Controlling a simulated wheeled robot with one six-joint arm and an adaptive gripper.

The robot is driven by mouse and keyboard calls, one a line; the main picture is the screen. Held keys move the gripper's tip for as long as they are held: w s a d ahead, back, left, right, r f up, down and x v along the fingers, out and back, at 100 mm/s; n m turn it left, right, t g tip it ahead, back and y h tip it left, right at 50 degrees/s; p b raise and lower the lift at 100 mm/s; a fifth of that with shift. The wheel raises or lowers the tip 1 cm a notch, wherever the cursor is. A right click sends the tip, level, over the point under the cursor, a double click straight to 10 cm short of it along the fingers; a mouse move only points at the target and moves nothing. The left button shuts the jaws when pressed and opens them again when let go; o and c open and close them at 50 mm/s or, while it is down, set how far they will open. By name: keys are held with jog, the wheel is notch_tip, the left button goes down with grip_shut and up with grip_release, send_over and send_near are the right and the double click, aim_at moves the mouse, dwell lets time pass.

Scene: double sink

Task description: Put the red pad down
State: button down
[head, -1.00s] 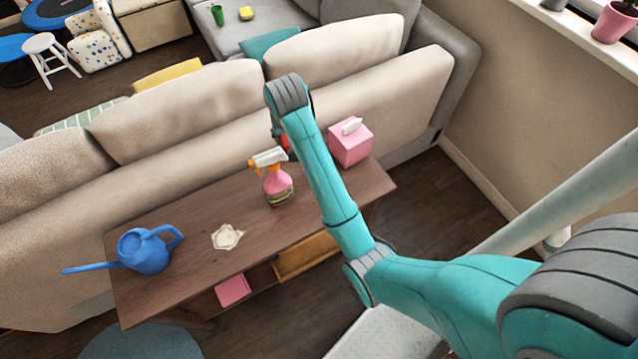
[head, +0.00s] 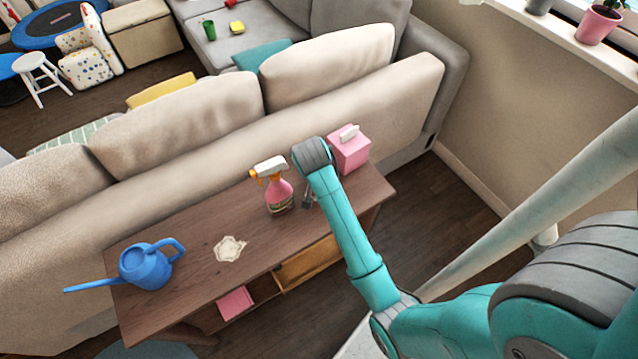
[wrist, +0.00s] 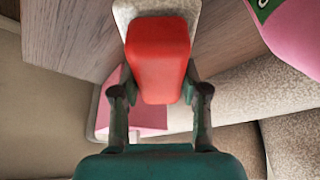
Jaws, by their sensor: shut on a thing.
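The red pad (wrist: 158,60) is between the two fingers of my gripper (wrist: 160,84) in the wrist view, and the fingers are shut on it. A pale grey-beige surface shows just beyond the pad's far end; I cannot tell whether they touch. In the head view my gripper (head: 309,197) is over the right part of the wooden console table (head: 195,230), between the spray bottle and the pink tissue box. The forearm mostly covers it there, and the pad is hidden in that view.
A pink spray bottle (head: 278,192) stands just left of my gripper, and a pink tissue box (head: 349,152) stands behind it to the right. A cream splat-shaped piece (head: 229,248) and a blue watering can (head: 146,267) are farther left. The sofa back (head: 215,165) borders the table.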

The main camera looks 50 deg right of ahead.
jog(key=shift+f, duration=1.8)
jog(key=c, duration=0.6)
grip_release()
jog(key=shift+f, duration=0.1)
